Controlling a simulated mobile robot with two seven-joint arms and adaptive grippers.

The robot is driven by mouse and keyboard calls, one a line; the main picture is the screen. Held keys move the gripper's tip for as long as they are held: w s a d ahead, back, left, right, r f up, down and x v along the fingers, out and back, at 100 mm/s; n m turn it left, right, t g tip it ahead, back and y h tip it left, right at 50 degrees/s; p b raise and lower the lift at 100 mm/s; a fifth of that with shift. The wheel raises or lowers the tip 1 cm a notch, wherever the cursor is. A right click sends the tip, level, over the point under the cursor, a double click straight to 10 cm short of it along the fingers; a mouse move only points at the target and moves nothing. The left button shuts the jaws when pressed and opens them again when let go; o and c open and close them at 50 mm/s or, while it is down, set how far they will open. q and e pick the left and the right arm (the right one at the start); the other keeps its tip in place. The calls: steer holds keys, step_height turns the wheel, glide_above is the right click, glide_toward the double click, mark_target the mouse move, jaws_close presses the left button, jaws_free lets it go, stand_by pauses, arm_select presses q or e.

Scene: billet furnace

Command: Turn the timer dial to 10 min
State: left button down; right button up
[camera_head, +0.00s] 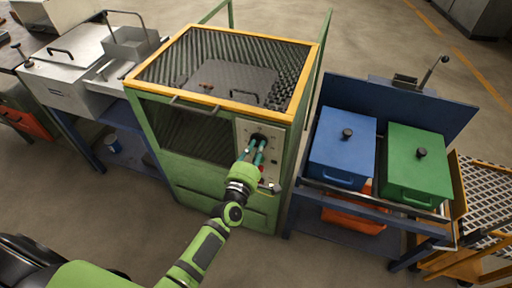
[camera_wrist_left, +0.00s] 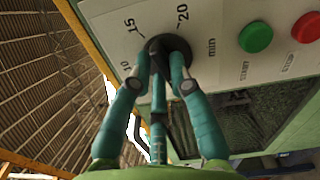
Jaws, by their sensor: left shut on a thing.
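The furnace's front control panel (camera_head: 246,130) carries a dark round timer dial (camera_wrist_left: 170,46), with printed marks 10, 15, 20 and "min" around it in the left wrist view. My left gripper (camera_head: 257,143) reaches the panel from below. Its teal fingers are shut on the timer dial, and the gripper also shows in the left wrist view (camera_wrist_left: 163,66). The fingers cover much of the dial, and I cannot read which mark it points to. My right gripper is not in view.
A green start button (camera_wrist_left: 255,37) and a red stop button (camera_wrist_left: 305,27) sit beside the dial. The green furnace (camera_head: 215,100) has a yellow-edged top. A blue lidded box (camera_head: 340,155) and a green one (camera_head: 415,170) stand on a bench to the right.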

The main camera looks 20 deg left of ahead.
arm_select(q)
steer(key=shift+a+f+m+p, duration=0.15)
steer(key=shift+m+p, duration=0.45)
steer(key=shift+m, duration=2.8)
steer(key=shift+d+f+m+p, duration=0.1)
steer(key=shift+f+m+p, duration=0.35)
steer(key=shift+m, duration=2.95)
steer(key=shift+a+f+m+p, duration=0.1)
steer(key=shift+m+p, duration=0.65)
steer(key=shift+m, duration=2.65)
steer(key=c, duration=1.1)
jaws_free()
steer(key=shift+c, duration=0.2)
